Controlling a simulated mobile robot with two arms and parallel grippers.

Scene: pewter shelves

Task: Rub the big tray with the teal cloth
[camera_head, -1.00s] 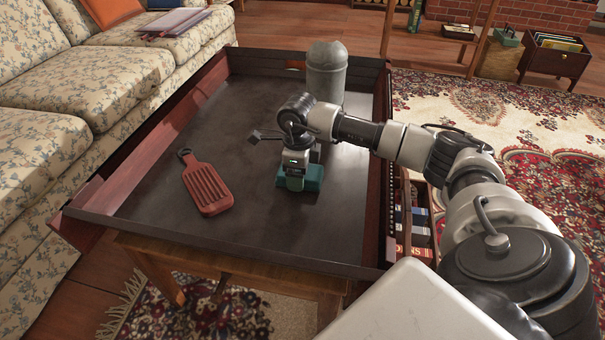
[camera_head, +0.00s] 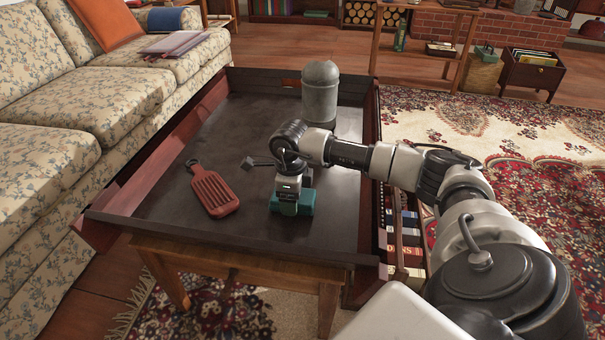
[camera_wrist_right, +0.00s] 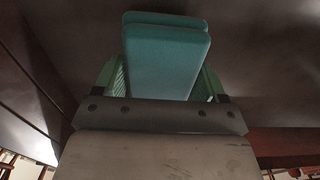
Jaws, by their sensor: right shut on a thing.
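The big tray (camera_head: 166,200) is a wide dark tray with raised reddish-brown sides, resting on a wooden table. The teal cloth (camera_head: 306,202) is a folded, block-like pad on or just above the tray floor, right of its middle. My right gripper (camera_head: 291,200) points down and is shut on the cloth. In the right wrist view the teal cloth (camera_wrist_right: 168,62) sits between the green-padded fingers of the gripper (camera_wrist_right: 162,85). Whether the cloth presses on the tray cannot be told. My left gripper does not show.
A red slotted paddle (camera_head: 213,191) lies in the tray, left of the cloth. A grey domed canister (camera_head: 320,95) stands at the tray's back right. A floral sofa (camera_head: 90,100) borders the left side. Books (camera_head: 411,238) stand in a rack along the right side. The tray's middle back is clear.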

